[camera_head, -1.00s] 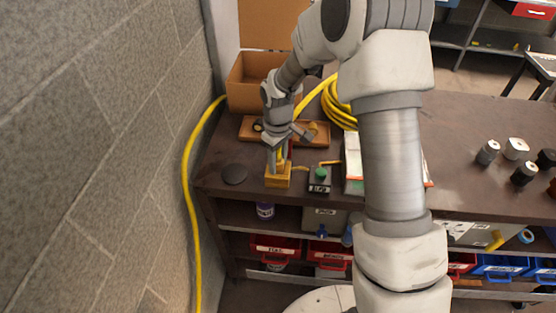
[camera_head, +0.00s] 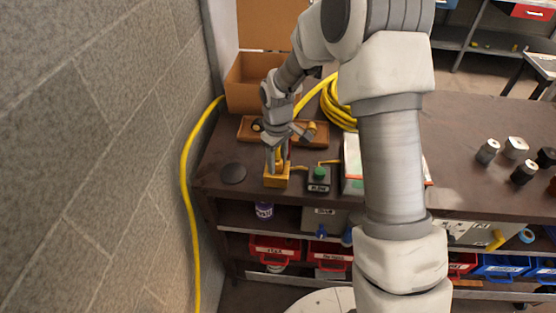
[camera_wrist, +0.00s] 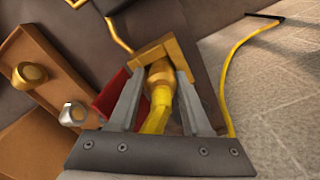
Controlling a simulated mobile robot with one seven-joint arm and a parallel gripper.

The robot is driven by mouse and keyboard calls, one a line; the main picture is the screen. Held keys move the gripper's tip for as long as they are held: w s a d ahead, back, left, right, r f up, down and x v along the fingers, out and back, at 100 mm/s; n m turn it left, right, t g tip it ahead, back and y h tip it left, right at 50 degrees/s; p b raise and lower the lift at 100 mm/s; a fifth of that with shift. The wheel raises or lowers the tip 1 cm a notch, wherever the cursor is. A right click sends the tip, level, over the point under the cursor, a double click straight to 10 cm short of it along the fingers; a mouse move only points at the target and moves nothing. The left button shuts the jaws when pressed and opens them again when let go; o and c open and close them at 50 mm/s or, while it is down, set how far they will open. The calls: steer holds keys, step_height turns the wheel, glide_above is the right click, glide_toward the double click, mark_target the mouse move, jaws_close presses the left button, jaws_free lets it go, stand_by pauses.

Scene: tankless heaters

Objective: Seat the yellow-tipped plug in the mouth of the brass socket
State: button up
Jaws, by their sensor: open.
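The brass socket (camera_head: 276,180) is a square block near the bench's front edge; its square rim also shows in the wrist view (camera_wrist: 180,48). The yellow-tipped plug (camera_wrist: 158,98) has a gold body and a yellow end. It stands between my fingers with its far end at the socket's mouth. I cannot tell how deep it sits. My gripper (camera_head: 276,165) points down over the socket, and its open fingers lie on either side of the plug in the wrist view (camera_wrist: 158,88). The fingers partly hide the socket and plug.
A brown tray (camera_head: 245,134) with round-headed pieces lies behind the socket, before a cardboard box (camera_head: 240,93). A green-button box (camera_head: 319,178) stands at the right, with a coiled yellow hose (camera_head: 335,105) behind. A black disc (camera_head: 233,173) lies left, near the block wall (camera_head: 100,130).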

steer(key=shift+s+a+p, duration=0.1)
steer(key=shift+s+p, duration=0.2)
steer(key=shift+p, duration=0.25)
step_height(320, 180, up, 12)
steer(key=shift+w+r, duration=0.15)
steer(key=shift+r, duration=0.1)
steer(key=s+d+r+m+t, duration=0.2)
steer(key=s+d+r+m, duration=0.3)
steer(key=s+r, duration=0.6)
steer(key=s+d+r+m+t, duration=0.1)
steer(key=s+d+m, duration=0.1)
steer(key=s, duration=0.4)
steer(key=s+d+r+m+t, duration=0.2)
steer(key=s+d, duration=0.1)
steer(key=s, duration=0.4)
steer(key=shift+s, duration=0.15)
steer(key=shift+d, duration=0.15)
